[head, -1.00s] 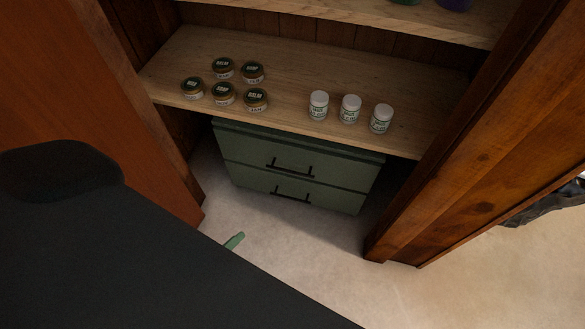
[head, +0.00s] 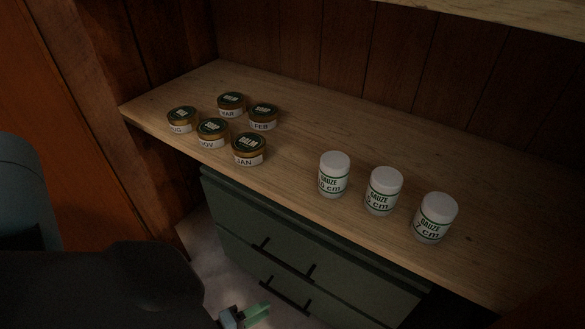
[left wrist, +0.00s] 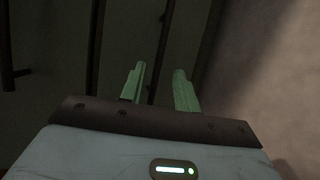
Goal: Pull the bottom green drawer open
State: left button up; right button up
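The dark green drawer unit stands under the wooden shelf, both drawers looking shut. The bottom green drawer (head: 322,303) has a black bar handle (head: 285,296), partly hidden low in the head view. My left gripper (head: 256,312) is low, just left of that handle, with green fingers. In the left wrist view the fingers (left wrist: 159,85) are apart with nothing clamped. A dark bar, which looks like the bottom handle (left wrist: 161,50), runs through the gap between them in the picture; I cannot tell whether it lies between them in depth. My right gripper is out of view.
The top drawer's handle (head: 283,262) is just above. The wooden shelf (head: 290,145) overhangs the drawers, carrying several labelled jars (head: 212,132) and white gauze tubs (head: 383,190). A wooden panel stands at left. Pale floor (head: 205,250) shows beside the unit.

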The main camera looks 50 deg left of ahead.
aim_at(284, 298)
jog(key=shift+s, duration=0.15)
